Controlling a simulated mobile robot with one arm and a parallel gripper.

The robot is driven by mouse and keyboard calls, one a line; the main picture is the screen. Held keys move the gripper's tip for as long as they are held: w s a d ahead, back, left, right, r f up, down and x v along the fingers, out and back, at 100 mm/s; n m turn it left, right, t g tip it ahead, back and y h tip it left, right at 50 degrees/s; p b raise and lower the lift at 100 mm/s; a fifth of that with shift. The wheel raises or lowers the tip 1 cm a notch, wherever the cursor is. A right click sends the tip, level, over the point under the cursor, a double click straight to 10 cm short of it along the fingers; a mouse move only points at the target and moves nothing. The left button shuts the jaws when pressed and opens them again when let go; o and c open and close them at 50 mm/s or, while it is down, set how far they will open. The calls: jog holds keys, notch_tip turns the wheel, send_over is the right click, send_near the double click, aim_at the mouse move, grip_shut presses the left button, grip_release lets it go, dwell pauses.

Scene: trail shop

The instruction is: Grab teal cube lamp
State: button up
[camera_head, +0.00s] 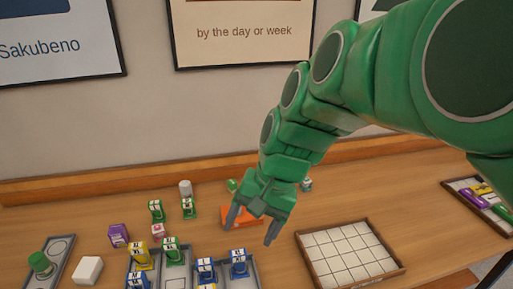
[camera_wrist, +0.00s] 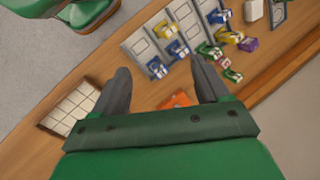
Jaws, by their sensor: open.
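My gripper (camera_head: 252,230) is open and empty above the wooden counter, with its fingers pointing down. I cannot make out a teal cube lamp for certain. A small grey-teal item (camera_head: 306,184) stands at the back of the counter, just right of my gripper, too small to identify. A small green item (camera_head: 232,185) stands left of the gripper. An orange flat thing (camera_head: 238,216) lies behind the fingers and also shows in the wrist view (camera_wrist: 175,100).
A gridded tray (camera_head: 348,255) lies right of the gripper. Grey trays with blue, yellow and green items (camera_head: 172,250) stand front left. A purple box (camera_head: 118,235), a white block (camera_head: 88,270) and a tray with a green knob (camera_head: 40,263) are farther left. Another tray (camera_head: 485,200) is far right.

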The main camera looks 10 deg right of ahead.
jog(key=w+r+m+t+y, duration=0.3)
jog(key=w+m, duration=0.3)
jog(key=w, duration=1)
jog(key=m+t+h, duration=0.4)
jog(key=m+t, duration=0.6)
jog(key=m, duration=1.3)
send_over(307, 182)
jog(key=s+d, duration=0.2)
jog(key=s, duration=0.2)
notch_tip(307, 182, down, 5)
jog(key=f, duration=2.8)
jog(key=shift+w+a+f, duration=0.1)
jog(key=shift+w+a, duration=0.1)
jog(key=shift+a, duration=0.05)
jog(key=shift+f, duration=0.6)
jog(key=shift+w+f, duration=0.2)
jog(key=shift+w, duration=0.05)
jog(key=shift+f+x, duration=0.1)
jog(key=shift+x, duration=1.7)
jog(key=shift+f+x, duration=0.15)
jog(key=shift+x, duration=1.65)
